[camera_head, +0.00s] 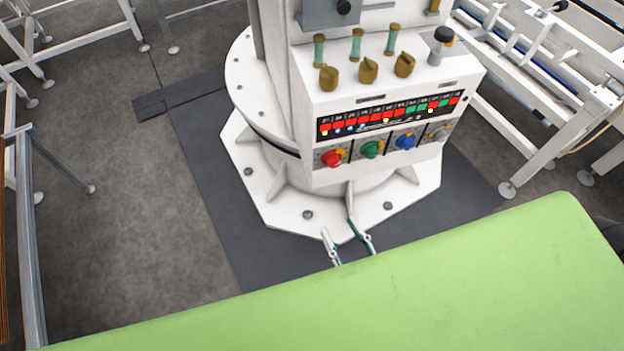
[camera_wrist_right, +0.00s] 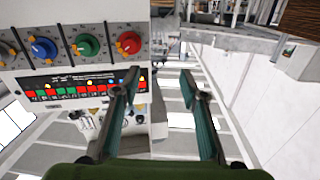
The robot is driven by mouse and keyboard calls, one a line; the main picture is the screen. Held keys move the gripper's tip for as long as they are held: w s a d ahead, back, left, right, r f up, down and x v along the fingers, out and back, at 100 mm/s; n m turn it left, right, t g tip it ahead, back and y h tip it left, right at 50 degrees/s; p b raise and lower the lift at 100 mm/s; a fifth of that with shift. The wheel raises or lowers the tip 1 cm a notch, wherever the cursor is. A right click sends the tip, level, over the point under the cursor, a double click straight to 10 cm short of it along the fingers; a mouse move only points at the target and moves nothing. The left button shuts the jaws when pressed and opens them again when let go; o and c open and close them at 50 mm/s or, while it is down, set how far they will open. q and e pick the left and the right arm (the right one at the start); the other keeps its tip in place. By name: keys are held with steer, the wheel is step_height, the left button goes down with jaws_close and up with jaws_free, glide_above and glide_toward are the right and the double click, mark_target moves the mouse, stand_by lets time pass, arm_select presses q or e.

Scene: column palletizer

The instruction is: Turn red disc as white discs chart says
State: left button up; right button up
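A white control box (camera_head: 352,88) on the column carries a row of knob discs. The red disc (camera_head: 333,157) is leftmost, then a green disc (camera_head: 372,149), a blue disc (camera_head: 405,141) and a pale grey-white disc (camera_head: 438,132). A dark chart strip (camera_head: 390,115) with red and green cells and small lit dots runs above them; its lettering is too small to read. My right gripper (camera_head: 338,228) is open and empty, below and apart from the box. In the right wrist view the box appears upside down, with the red disc (camera_wrist_right: 128,43) up and left of the open fingers (camera_wrist_right: 160,75). My left gripper is out of view.
Brown knobs (camera_head: 368,69) and upright handles (camera_head: 357,44) stand on the box's top, with a black push knob (camera_head: 443,35) at right. The white column base (camera_head: 270,205) spreads below. White conveyor frames (camera_head: 560,140) stand at right.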

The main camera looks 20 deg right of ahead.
mark_target(333, 161)
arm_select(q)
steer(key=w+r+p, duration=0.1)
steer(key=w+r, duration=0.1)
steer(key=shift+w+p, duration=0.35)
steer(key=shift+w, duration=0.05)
arm_select(e)
steer(key=w+a, duration=0.1)
steer(key=w, duration=1.2)
steer(key=shift+w+a, duration=0.35)
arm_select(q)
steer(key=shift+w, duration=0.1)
arm_select(e)
jaws_close()
jaws_free()
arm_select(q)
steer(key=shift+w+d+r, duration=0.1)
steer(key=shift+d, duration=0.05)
arm_select(e)
steer(key=shift+d, duration=0.1)
